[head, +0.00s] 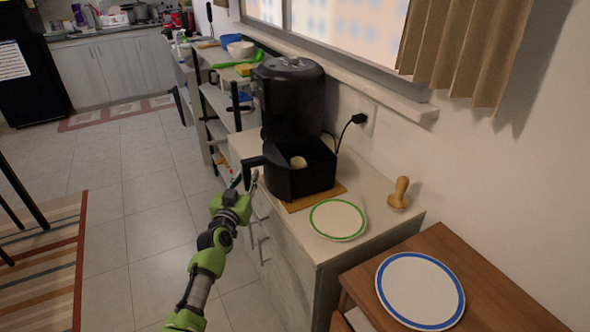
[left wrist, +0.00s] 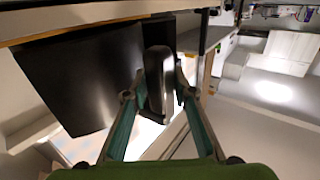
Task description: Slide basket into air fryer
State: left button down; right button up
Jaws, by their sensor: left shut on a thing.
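The black air fryer (head: 292,98) stands upright on the counter against the wall. Its black basket (head: 305,176) is pulled out at the front, and a pale round item (head: 298,162) lies inside. My left gripper (head: 246,180) is shut on the basket's handle (head: 254,162), at the handle's outer end. In the left wrist view, the handle (left wrist: 158,80) stands between the two fingers of the left gripper (left wrist: 160,100), and the dark basket wall (left wrist: 85,80) is beside it. My right gripper is not in view.
A wooden board (head: 300,204) lies under the basket. A green-rimmed plate (head: 337,219) and a wooden pestle-like tool (head: 399,193) are close by on the counter. A blue-rimmed plate (head: 420,291) sits on a wooden table (head: 500,300). The floor at left is open.

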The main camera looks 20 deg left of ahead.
aim_at(243, 168)
pick_arm(q)
jog(key=shift+r+p, duration=1.95)
jog(key=shift+r, duration=0.5)
jog(key=shift+f, duration=0.1)
